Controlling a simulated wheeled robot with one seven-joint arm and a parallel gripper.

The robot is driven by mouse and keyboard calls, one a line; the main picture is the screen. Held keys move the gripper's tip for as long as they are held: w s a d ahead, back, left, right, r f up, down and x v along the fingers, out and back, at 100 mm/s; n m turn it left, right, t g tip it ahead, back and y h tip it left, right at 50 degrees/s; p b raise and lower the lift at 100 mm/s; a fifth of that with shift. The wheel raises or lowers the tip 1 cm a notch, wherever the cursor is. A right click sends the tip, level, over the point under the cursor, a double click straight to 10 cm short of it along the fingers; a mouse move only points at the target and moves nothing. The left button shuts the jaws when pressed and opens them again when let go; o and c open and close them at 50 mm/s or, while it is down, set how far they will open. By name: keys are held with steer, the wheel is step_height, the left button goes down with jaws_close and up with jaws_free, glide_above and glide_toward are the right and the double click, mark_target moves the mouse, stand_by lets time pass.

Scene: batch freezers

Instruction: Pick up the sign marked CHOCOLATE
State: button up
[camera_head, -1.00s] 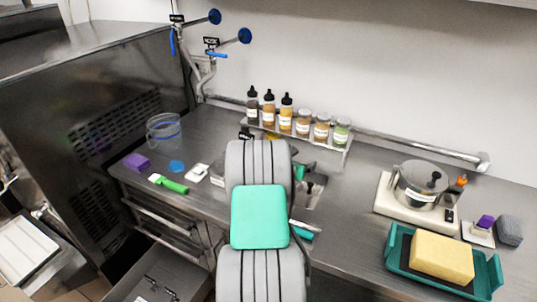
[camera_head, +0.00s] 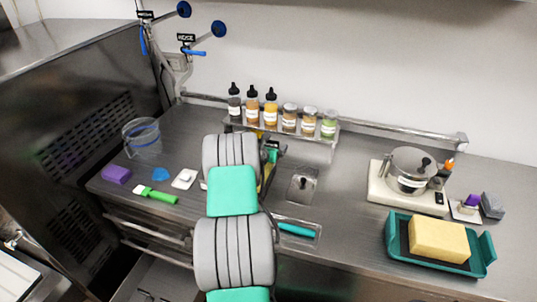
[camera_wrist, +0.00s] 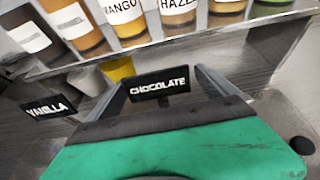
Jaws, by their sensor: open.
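The black sign marked CHOCOLATE (camera_wrist: 159,84) stands in the wrist view between the two fingers of my gripper (camera_wrist: 155,88). Its white lettering faces me. The fingers are open, one on each side of the sign; I cannot tell whether either touches it. A second black sign marked VANILLA (camera_wrist: 48,108) is just left of the left finger, outside the jaws. In the head view my own arm hides most of the spot where the signs are.
A rack (camera_head: 290,134) of labelled bottles (camera_head: 252,108) and jars stands close behind the signs. A yellow object (camera_wrist: 119,69) is just behind the left finger. A scale with a steel pot (camera_head: 410,168) and a teal tray (camera_head: 398,246) with a yellow sponge (camera_head: 438,240) are at the right.

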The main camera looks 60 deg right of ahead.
steer(key=shift+x, duration=0.9)
steer(key=shift+c, duration=0.6)
steer(key=c, duration=1.4)
steer(key=shift+r, duration=0.1)
